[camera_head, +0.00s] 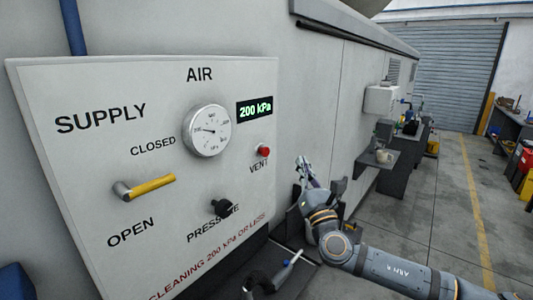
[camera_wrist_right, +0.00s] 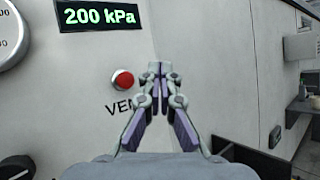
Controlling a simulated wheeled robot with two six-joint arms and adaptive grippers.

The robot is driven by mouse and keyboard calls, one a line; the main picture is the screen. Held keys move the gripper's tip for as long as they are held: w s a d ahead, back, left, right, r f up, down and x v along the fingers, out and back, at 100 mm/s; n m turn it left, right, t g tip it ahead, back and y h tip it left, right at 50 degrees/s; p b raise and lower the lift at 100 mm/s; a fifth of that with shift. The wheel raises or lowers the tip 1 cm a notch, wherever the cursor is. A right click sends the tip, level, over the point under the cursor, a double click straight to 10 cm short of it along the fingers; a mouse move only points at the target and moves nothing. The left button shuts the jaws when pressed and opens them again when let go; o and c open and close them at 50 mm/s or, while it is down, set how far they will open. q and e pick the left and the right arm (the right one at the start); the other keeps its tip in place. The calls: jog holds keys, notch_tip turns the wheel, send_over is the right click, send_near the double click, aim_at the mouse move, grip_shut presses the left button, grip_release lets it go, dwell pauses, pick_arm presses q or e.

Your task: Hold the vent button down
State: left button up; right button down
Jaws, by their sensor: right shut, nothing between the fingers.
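The red vent button (camera_head: 263,150) sits on the right part of the white panel, above the word VENT. It also shows in the right wrist view (camera_wrist_right: 122,79), just left of my fingertips. My right gripper (camera_head: 301,163) is shut and empty, to the right of the button and apart from it in the head view. In the wrist view the closed fingertips (camera_wrist_right: 160,68) point toward the panel beside the button. Whether they touch the panel I cannot tell. My left gripper is not in view.
The panel (camera_head: 100,80) also bears a round gauge (camera_head: 206,131), a display (camera_head: 254,109) reading 200 kPa, a yellow supply handle (camera_head: 152,186) and a black pressure knob (camera_head: 221,208). A blowgun-like tool (camera_head: 275,275) lies below the panel.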

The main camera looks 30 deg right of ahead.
aim_at(264, 151)
jog(key=w+a, duration=0.3)
jog(key=w, duration=0.5)
jog(key=shift+a, duration=0.2)
jog(key=shift+w, duration=0.15)
dwell(1.3)
jog(key=shift+w+a, duration=0.15)
jog(key=shift+w, duration=0.2)
